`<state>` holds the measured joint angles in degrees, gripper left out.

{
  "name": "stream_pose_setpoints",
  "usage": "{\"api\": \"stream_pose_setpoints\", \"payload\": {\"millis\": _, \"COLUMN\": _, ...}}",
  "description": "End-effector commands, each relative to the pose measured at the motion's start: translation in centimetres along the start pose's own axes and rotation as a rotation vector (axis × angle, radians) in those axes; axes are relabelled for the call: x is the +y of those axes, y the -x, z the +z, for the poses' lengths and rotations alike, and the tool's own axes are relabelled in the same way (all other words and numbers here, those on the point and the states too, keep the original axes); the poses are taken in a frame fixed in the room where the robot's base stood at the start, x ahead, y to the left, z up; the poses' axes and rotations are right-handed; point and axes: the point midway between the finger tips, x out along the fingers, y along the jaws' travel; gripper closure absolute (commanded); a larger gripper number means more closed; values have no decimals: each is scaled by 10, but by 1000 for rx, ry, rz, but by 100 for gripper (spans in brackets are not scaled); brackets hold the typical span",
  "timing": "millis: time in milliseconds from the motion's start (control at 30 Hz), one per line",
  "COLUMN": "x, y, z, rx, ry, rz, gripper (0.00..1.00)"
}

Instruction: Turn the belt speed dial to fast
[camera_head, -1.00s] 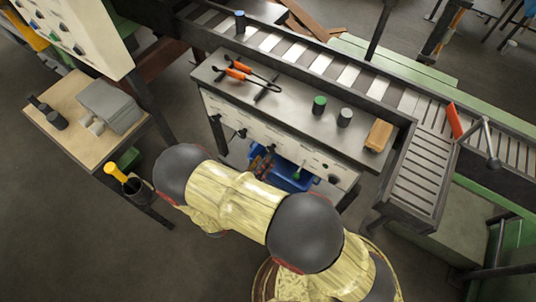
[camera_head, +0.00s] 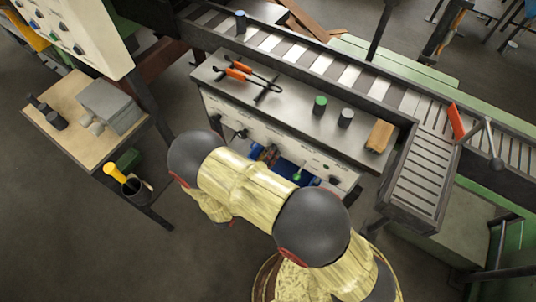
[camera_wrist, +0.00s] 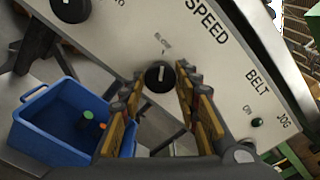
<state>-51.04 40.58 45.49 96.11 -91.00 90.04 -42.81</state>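In the wrist view the belt speed dial (camera_wrist: 160,75) is a round black knob on a pale panel. Its white mark points up toward a small label that looks like "SLOW"; no "FAST" label is readable. Large letters "SPEED" stand above right of it. My gripper (camera_wrist: 160,82) is open, with one yellow-and-dark finger on each side of the dial. Gaps show between the fingers and the dial; contact cannot be told. In the head view my arm hides the gripper, and the panel (camera_head: 335,168) shows on the bench front.
A blue bin (camera_wrist: 55,125) lies left below the panel in the wrist view. Another black knob (camera_wrist: 70,8) and a button (camera_wrist: 257,122) flank the dial. On the bench top (camera_head: 290,108) are tongs (camera_head: 240,72), two small cylinders and a tan block (camera_head: 380,135).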

Motion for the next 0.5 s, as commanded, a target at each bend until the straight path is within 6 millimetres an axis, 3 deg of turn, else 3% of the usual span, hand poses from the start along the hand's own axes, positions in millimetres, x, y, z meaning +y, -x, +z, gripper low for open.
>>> {"api": "stream_pose_setpoints", "payload": {"millis": 400, "x": 0, "y": 0, "z": 0, "rx": 0, "ry": 0, "rz": 1, "gripper": 94}}
{"api": "stream_pose_setpoints", "payload": {"millis": 500, "x": 0, "y": 0, "z": 0, "rx": 0, "ry": -1, "rz": 1, "gripper": 95}}
